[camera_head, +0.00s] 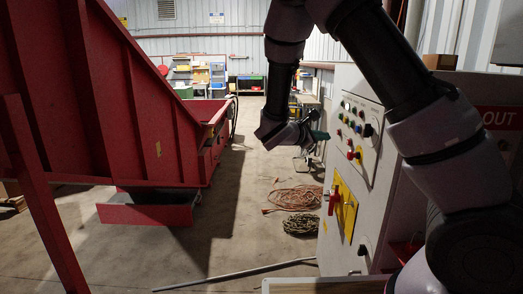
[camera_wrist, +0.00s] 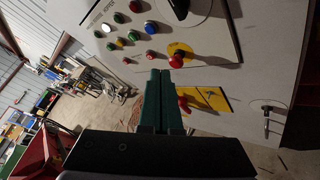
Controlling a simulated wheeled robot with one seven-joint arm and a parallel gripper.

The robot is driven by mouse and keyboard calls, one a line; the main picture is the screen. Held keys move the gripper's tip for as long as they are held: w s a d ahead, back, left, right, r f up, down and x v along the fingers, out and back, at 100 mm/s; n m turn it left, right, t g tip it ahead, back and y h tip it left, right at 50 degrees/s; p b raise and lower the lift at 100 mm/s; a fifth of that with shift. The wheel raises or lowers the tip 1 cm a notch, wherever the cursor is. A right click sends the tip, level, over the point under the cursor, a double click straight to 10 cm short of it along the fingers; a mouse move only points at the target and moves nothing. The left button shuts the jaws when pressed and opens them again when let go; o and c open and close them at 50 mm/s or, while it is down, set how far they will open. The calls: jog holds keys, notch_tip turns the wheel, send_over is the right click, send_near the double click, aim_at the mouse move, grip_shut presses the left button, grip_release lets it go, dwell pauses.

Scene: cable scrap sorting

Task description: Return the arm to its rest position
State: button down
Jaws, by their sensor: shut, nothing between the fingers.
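My gripper (camera_head: 316,135) is in front of the control panel (camera_head: 364,132) in the head view, at the end of my bent arm. In the wrist view its two green fingers (camera_wrist: 160,80) are together, with nothing between them. The panel fills the upper right of the wrist view. A red mushroom button (camera_wrist: 177,61) on a yellow disc appears just beyond the fingertips. I cannot tell whether the fingertips touch anything. Several coloured push buttons (camera_wrist: 120,17) sit to its upper left. A red handle on a yellow plate (camera_head: 343,207) is lower on the cabinet.
A large red machine (camera_head: 110,100) stands on the left. Coiled orange cable (camera_head: 293,197) and a darker coil (camera_head: 300,224) lie on the floor beside the cabinet. A metal bar (camera_head: 235,275) lies in front. The concrete floor between machine and cabinet is mostly open.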

jog(key=s+d+r+m+g+y, duration=0.2)
jog(key=s+d+m+g+y, duration=0.1)
jog(key=s+d+m+g, duration=0.25)
jog(key=s+d+r+m+g+y, duration=0.2)
jog(key=s+d+r+m, duration=0.1)
jog(key=s+d+m, duration=0.4)
jog(key=s+a+r+m+t+y, duration=0.2)
jog(key=s+a+r+m+y, duration=0.2)
jog(key=s+r, duration=0.2)
jog(key=s+a+r+m+t+y, duration=0.3)
jog(key=s+a+r+m+y, duration=0.1)
jog(key=s, duration=0.4)
jog(key=shift+s+r+m+y, duration=0.35)
jog(key=shift+r+m, duration=0.2)
jog(key=shift+r, duration=0.4)
